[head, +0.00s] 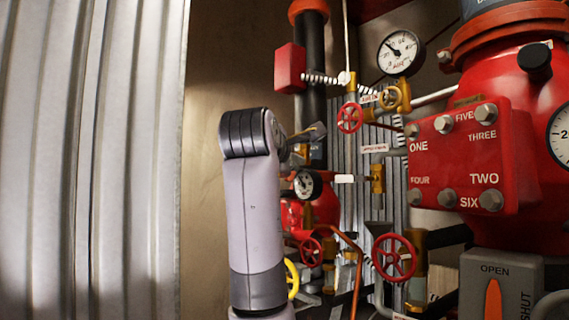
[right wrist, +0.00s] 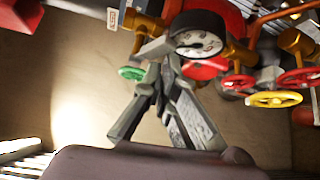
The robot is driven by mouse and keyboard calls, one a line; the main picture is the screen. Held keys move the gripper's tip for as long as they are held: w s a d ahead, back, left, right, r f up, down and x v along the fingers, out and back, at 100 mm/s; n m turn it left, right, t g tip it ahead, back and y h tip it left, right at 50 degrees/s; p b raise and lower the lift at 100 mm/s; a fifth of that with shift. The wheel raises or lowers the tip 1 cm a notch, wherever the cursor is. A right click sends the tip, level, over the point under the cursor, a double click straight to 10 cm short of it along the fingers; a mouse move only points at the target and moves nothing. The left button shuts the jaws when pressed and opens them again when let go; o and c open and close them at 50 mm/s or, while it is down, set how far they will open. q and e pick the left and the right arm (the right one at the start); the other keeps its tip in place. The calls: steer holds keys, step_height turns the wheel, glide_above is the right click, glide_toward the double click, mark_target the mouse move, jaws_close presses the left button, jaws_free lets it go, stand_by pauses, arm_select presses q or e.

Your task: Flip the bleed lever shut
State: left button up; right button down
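No part reads clearly as the bleed lever. A white-ended handle (head: 344,179) sticks out left from a brass valve (head: 378,180), under a small label too blurred to read. At lower right, a grey plate (head: 530,285) marked OPEN and SHUT carries an orange pointer (head: 494,300) aimed up at OPEN. My right gripper (head: 314,132) is partly hidden behind its own wrist, left of the valves. In the right wrist view its fingers (right wrist: 160,76) converge at the tips, below and left of a gauge (right wrist: 198,43); I see nothing clearly held. My left gripper is out of view.
Red handwheels (head: 394,258), pipes and a pressure gauge (head: 400,53) crowd the back. A large red valve body with a numbered bolt plate (head: 460,165) fills the right. A corrugated metal panel (head: 85,160) stands at left.

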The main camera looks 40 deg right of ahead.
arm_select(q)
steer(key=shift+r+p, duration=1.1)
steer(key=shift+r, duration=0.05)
arm_select(e)
steer(key=shift+s+r+n+g+y, duration=0.3)
steer(key=shift+r+n+g+y, duration=0.2)
steer(key=shift+n+g, duration=0.4)
stand_by(3.2)
stand_by(0.4)
